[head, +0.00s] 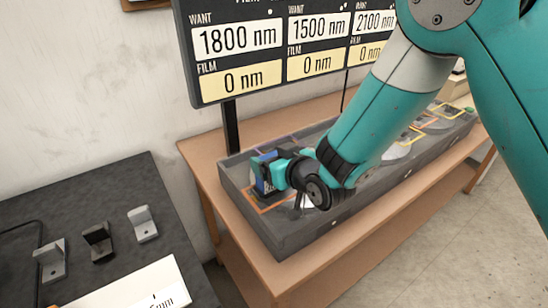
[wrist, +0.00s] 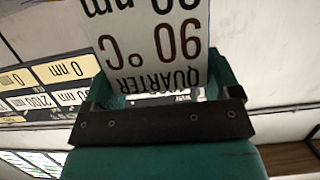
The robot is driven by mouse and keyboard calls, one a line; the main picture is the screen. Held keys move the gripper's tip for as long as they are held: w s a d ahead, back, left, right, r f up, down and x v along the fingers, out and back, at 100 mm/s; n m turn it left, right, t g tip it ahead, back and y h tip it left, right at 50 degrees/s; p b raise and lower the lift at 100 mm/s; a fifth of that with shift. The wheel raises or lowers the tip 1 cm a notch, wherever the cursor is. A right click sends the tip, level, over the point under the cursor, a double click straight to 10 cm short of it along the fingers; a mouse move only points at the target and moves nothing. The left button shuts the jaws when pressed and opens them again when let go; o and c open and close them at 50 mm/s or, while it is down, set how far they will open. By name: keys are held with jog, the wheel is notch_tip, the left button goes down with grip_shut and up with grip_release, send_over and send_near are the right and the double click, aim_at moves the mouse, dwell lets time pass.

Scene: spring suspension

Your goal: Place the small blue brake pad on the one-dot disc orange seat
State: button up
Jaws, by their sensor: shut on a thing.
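My gripper (head: 272,172), teal with black joints, is shut on a small dark blue piece (head: 257,183), which appears to be the blue brake pad. The pad is in the near left end of the long grey tray (head: 268,238), over or inside an orange outlined seat (head: 289,204). The arm and gripper hide much of that seat; I cannot tell whether the pad touches its floor. In the wrist view, the gripper (wrist: 163,95) shows as a teal and black frame, but the pad is not clearly seen there.
The tray stands on a wooden table (head: 200,165); yellow-outlined seats (head: 412,133) lie farther right. A dark display board (head: 250,95) rises behind it.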

jog(key=o, duration=1.4)
jog(key=shift+r, duration=0.1)
jog(key=shift+s+d, duration=0.25)
jog(key=shift+s, duration=0.05)
jog(key=p+v, duration=0.4)
jog(key=v, duration=0.7)
jog(key=shift+r+p, duration=0.2)
jog(key=shift+p, duration=0.15)
